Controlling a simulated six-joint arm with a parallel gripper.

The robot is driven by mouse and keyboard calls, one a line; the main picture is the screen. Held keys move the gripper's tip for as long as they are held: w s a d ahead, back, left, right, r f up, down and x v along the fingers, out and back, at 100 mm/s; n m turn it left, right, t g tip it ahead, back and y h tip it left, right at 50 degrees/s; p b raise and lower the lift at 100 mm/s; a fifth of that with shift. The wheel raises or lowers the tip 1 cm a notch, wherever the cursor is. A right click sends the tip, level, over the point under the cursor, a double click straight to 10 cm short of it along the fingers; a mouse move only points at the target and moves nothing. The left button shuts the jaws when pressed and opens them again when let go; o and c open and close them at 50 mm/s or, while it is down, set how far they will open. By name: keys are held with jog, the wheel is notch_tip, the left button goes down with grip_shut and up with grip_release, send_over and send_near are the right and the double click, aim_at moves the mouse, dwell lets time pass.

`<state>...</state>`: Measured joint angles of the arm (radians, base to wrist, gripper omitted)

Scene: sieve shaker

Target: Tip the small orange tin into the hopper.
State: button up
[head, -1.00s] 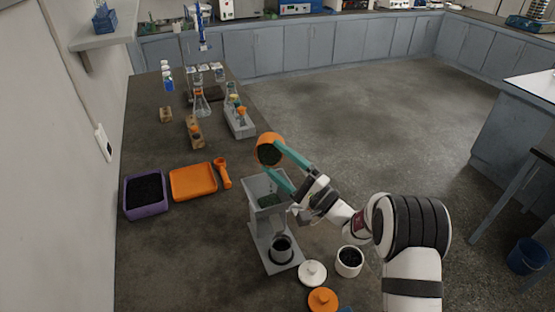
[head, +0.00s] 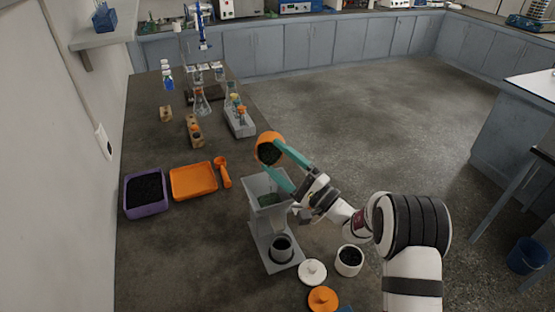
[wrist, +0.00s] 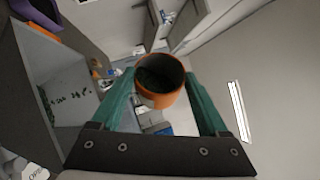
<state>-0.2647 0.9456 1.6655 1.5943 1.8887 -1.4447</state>
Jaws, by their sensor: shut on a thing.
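The small orange tin (head: 270,137) is held above the grey hopper (head: 282,186), its mouth tilted and dark material showing inside. My gripper (head: 273,158) is shut on it with green fingers. In the wrist view the tin (wrist: 177,97) sits between the fingertips, dark inside. The hopper (wrist: 75,62) lies to the left there, apart from the tin, with some dark specks on its inner wall. The hopper stands on a grey stand with a dark-filled cup (head: 281,255) below it.
A purple tray (head: 146,211) of dark grains, an orange tray (head: 193,182) and an orange scoop (head: 222,172) lie to the left. A white cup (head: 349,268) and two lids, white (head: 312,272) and orange (head: 322,299), are near the front. Racks and a flask stand farther back.

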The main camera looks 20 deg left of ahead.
dwell(0.4)
jog(key=shift+s+n+g+y, duration=0.15)
jog(key=shift+n+g+y, duration=0.2)
jog(key=shift+n, duration=0.45)
dwell(0.9)
jog(key=shift+s+f+n+y, duration=0.1)
jog(key=shift+n+y, duration=0.45)
jog(key=shift+n, duration=0.35)
dwell(0.4)
jog(key=shift+s+d+f+n+g+y, duration=0.1)
jog(key=shift+n+g+y, duration=0.1)
jog(key=shift+n+g, duration=0.25)
jog(key=shift+s+n+g+y, duration=0.1)
jog(key=shift+n+g+y, duration=0.15)
jog(key=shift+n, duration=0.3)
jog(key=shift+w, duration=0.1)
